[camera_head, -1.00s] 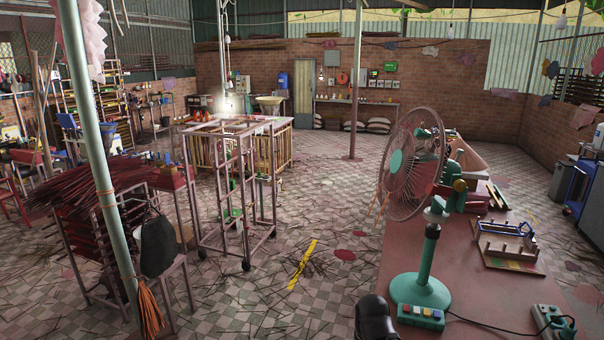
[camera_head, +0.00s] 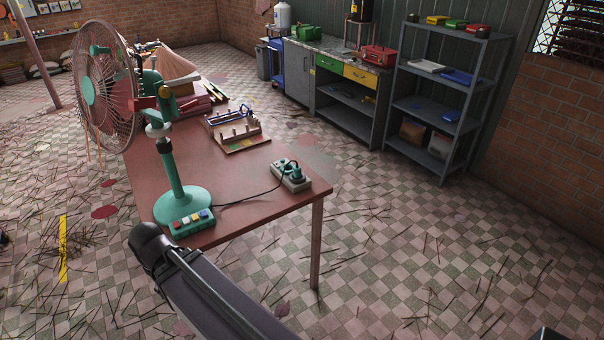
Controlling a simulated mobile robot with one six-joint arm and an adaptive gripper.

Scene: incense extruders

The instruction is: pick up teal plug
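The teal plug (camera_head: 297,168) sits on the grey power strip (camera_head: 284,180) near the right end of the red-brown table (camera_head: 257,185). A black cord runs from the strip to the teal base of the fan (camera_head: 176,202). My arm (camera_head: 205,285) rises from the bottom of the view, with a black rounded joint close to the table's near edge. My gripper cannot be made out in this view.
A jig with white posts (camera_head: 236,128) stands on the table behind the strip. A workbench (camera_head: 343,85) and a grey shelf unit (camera_head: 437,105) line the far wall. The tiled floor (camera_head: 420,240) right of the table is open, with scattered sticks.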

